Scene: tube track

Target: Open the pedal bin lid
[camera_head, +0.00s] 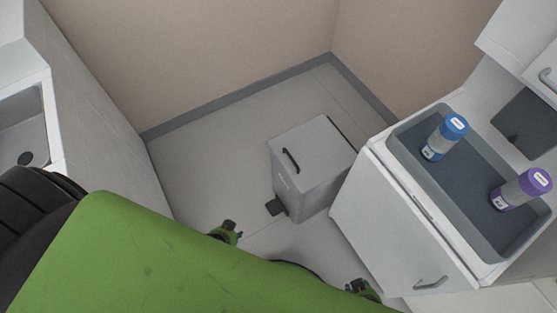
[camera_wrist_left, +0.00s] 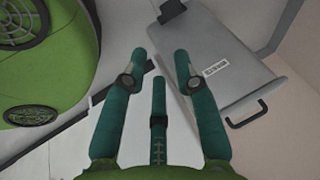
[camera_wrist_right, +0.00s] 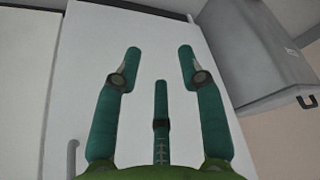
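The grey pedal bin (camera_head: 309,192) stands on the floor in the middle of the head view, with its lid (camera_head: 318,145) shut. The bin (camera_wrist_left: 225,60) and pedal (camera_wrist_left: 172,10) also show in the left wrist view. My left gripper (camera_head: 226,232) is open and empty, in front of the bin. My right gripper (camera_wrist_right: 159,55) is open and empty, facing a white cabinet front, with the bin (camera_wrist_right: 245,45) at the upper right of its view.
A white cabinet (camera_head: 385,215) stands close to the bin's right, with a grey tray (camera_head: 445,207) on top holding a blue-capped bottle (camera_head: 445,137) and a purple-capped bottle (camera_head: 520,189). A sink (camera_head: 22,125) is at the left. Floor (camera_head: 210,165) left of the bin is clear.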

